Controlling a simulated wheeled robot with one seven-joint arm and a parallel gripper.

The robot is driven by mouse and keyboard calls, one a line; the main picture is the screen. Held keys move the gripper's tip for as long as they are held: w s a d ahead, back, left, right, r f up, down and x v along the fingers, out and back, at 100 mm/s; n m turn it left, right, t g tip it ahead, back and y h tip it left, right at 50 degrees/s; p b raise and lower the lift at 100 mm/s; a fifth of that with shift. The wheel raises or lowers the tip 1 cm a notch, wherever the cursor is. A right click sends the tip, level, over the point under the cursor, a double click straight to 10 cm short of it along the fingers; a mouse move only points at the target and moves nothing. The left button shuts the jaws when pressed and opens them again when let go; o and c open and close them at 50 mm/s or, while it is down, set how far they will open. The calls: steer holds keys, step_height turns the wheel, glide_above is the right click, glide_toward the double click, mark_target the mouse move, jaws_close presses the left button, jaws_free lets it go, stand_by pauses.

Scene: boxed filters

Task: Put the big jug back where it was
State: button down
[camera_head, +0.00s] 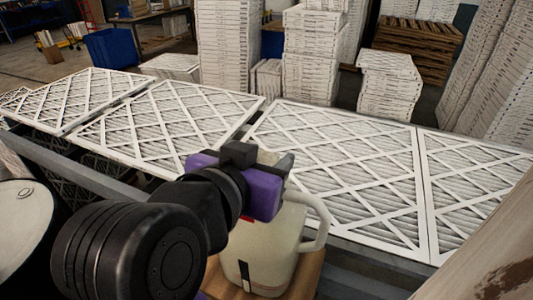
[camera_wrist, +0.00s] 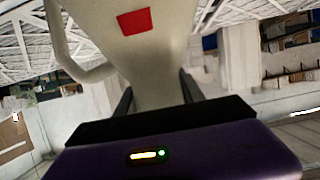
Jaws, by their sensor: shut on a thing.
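The big jug (camera_head: 262,250) is pale cream with a side handle and a dark mark low on its front. It stands upright in the head view, over or on a brown wooden surface (camera_head: 222,280); I cannot tell whether it touches. My gripper (camera_head: 262,165), with a purple body, is shut on the upper part of the jug. In the wrist view the jug (camera_wrist: 150,60) fills the middle between the two dark fingers (camera_wrist: 158,92), with a red patch on it and its handle at the left. The jug's far side and most of its base edge are hidden.
White-framed filters (camera_head: 335,165) lie flat in a row behind the jug. Stacks of boxed filters (camera_head: 230,45) stand further back. A pale drum (camera_head: 25,215) is at the left, and a wooden post-like object (camera_head: 490,255) is close at the right.

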steer(key=c, duration=0.7)
jaws_free()
steer(key=shift+f, duration=0.1)
steer(key=shift+r, duration=0.2)
steer(key=shift+s+a, duration=0.15)
steer(key=shift+s, duration=0.2)
steer(key=b+v, duration=0.2)
steer(key=v, duration=0.9)
steer(key=shift+b, duration=0.4)
steer(key=shift+s+r, duration=0.15)
